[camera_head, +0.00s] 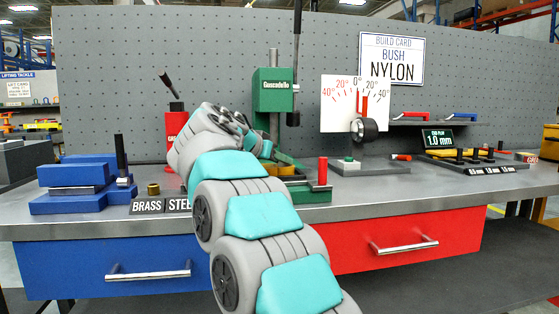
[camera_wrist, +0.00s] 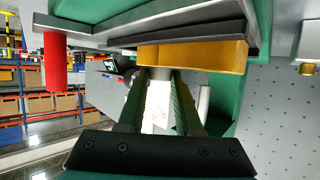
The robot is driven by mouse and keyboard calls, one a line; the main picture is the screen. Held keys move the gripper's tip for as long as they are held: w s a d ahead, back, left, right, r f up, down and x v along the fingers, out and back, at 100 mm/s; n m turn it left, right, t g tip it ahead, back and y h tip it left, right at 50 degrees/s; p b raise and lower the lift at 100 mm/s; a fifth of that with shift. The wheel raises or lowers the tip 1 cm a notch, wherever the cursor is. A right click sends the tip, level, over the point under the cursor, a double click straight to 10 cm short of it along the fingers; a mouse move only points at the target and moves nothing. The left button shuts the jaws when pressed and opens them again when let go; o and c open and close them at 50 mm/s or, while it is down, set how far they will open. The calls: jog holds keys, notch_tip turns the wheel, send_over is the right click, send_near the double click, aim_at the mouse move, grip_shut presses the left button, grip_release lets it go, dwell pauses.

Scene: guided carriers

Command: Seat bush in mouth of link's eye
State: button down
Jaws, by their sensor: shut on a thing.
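My gripper (camera_wrist: 160,76) is in the wrist view, its two long fingers reaching up to a yellow-orange block (camera_wrist: 192,56). It is shut on a small pale piece between the fingertips, which I take for the bush; the fingers mostly hide it. The fingertips are close against the block, which may be the link; its eye is not visible, and I cannot tell whether the bush has entered it. The block lies against a grey plate of the green press (camera_head: 273,92). In the head view my arm covers the gripper and the work spot.
A brass-coloured bush (camera_head: 153,188) stands behind the BRASS label (camera_head: 147,207). A build card (camera_head: 391,60) reads BUSH NYLON. A red post (camera_head: 322,171) stands right of the press, the dial gauge (camera_head: 357,104) beyond. A blue fixture (camera_head: 80,185) occupies the bench's left.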

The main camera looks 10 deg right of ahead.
jog(key=shift+f+b, duration=0.25)
jog(key=shift+b, duration=0.05)
jog(key=c, duration=0.6)
grip_release()
jog(key=shift+r+p, duration=0.3)
jog(key=shift+p, duration=0.2)
jog(key=b+v, duration=0.1)
jog(key=v, duration=1.1)
jog(key=shift+a+f, duration=0.1)
